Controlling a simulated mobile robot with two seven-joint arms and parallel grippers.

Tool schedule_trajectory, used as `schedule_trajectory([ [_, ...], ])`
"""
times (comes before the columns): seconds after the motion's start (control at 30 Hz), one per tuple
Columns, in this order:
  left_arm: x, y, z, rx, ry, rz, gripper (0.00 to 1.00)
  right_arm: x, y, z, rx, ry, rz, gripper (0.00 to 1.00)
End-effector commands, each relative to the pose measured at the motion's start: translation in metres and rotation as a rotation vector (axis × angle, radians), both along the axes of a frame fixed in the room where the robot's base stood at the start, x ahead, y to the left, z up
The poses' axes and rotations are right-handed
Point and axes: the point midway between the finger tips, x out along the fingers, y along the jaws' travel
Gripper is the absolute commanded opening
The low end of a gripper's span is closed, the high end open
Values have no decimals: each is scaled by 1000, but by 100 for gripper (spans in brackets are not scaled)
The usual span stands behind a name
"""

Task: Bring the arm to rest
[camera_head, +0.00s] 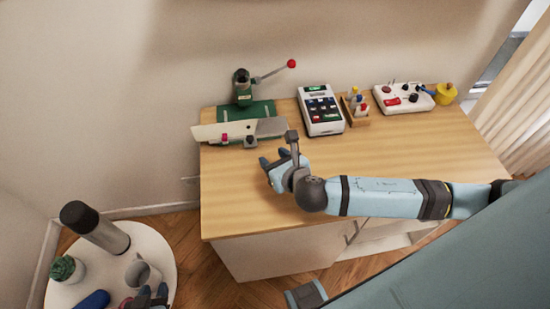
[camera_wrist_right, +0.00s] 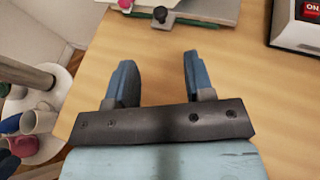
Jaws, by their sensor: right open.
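My right arm (camera_head: 385,199) reaches in from the right over the wooden table. Its gripper (camera_head: 278,168) is above the left part of the tabletop. In the right wrist view the two blue fingers of this gripper (camera_wrist_right: 157,65) stand wide apart with nothing between them. My left gripper (camera_head: 154,294) shows only in part at the bottom edge of the head view, by the grey mug (camera_head: 142,273). Whether it is open or shut is unclear.
A round white table (camera_head: 150,247) at left holds a dark-topped cylinder (camera_head: 95,227) and a plant (camera_head: 66,268).

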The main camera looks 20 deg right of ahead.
Motion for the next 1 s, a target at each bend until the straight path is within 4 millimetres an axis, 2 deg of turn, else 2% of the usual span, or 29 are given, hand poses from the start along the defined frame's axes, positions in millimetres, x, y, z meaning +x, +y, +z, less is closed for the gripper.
schedule_trajectory([
  [0.57,1,-1,5,-3,-8,-1,34,-2,0,1,4,1,-1,48],
  [0.67,1,0,8,-2,-7,-1,34,-6,6,1,83,29,-20,48],
  [0.77,0,0,18,0,-4,0,34,-17,20,0,320,112,-89,48],
  [0.87,0,0,32,1,-1,-1,34,-36,38,-2,704,247,-233,48],
  [0.9,0,1,39,2,-2,0,34,-44,43,-2,882,305,-311,48],
  [1.0,0,2,55,3,-4,1,34,-65,50,-5,1323,440,-540,48],
])
